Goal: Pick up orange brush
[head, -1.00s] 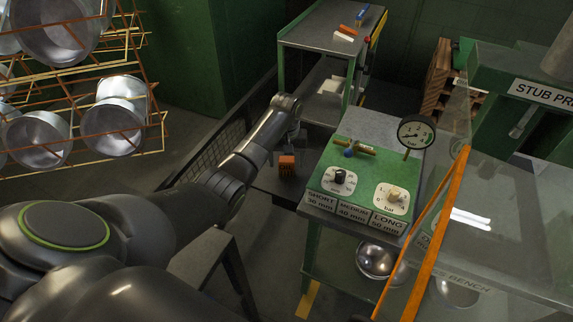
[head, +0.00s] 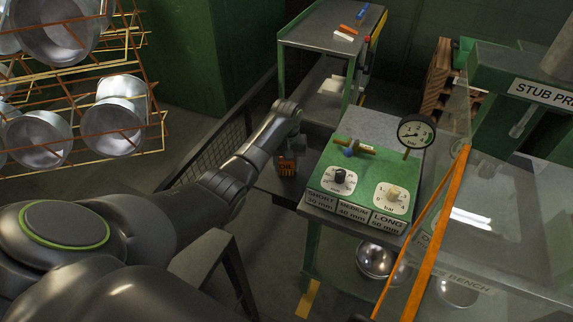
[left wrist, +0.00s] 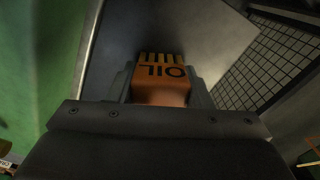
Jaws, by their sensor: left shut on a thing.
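The orange brush (head: 287,165) has a block body with dark "OIL" lettering. In the left wrist view the brush (left wrist: 161,82) sits between the two fingers, with its bristle-like striped end pointing away from the gripper. My left gripper (head: 289,153) is shut on it, beside the left edge of the green control panel. The fingers (left wrist: 160,80) flank the brush on both sides. I cannot tell from these views whether the brush touches the dark shelf below it. My right gripper is not in view.
The green control panel (head: 327,182) with knobs and a pressure gauge (head: 416,134) stands close to the right of the gripper. A dark mesh fence (head: 215,150) runs behind the arm. A grey-topped cart (head: 322,28) stands further back. Racks of pots (head: 115,115) are at left.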

